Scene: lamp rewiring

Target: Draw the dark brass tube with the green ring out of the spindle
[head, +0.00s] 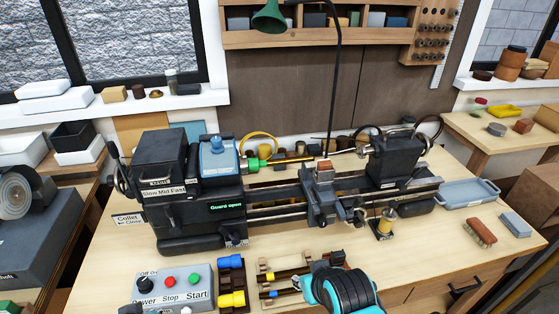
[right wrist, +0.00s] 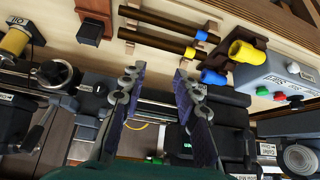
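The green ring (head: 253,164) shows at the right side of the lathe headstock (head: 195,190). A brass-coloured tube (head: 290,160) runs right from it, in line with the spindle. The spindle mouth is too small to make out. My right gripper (head: 325,268) is low over the front of the bench, well in front of the lathe and apart from the tube. In the right wrist view its two fingers (right wrist: 160,72) are spread with nothing between them. My left gripper is not in view.
Tubes with blue and yellow rings (right wrist: 160,40) lie on a rack close to my right gripper. A control box (head: 172,288) stands front left. The carriage with its tool post (head: 323,180) sits mid-bed. A lamp arm (head: 335,80) rises behind. A tray (head: 468,193) and brush (head: 480,232) lie right.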

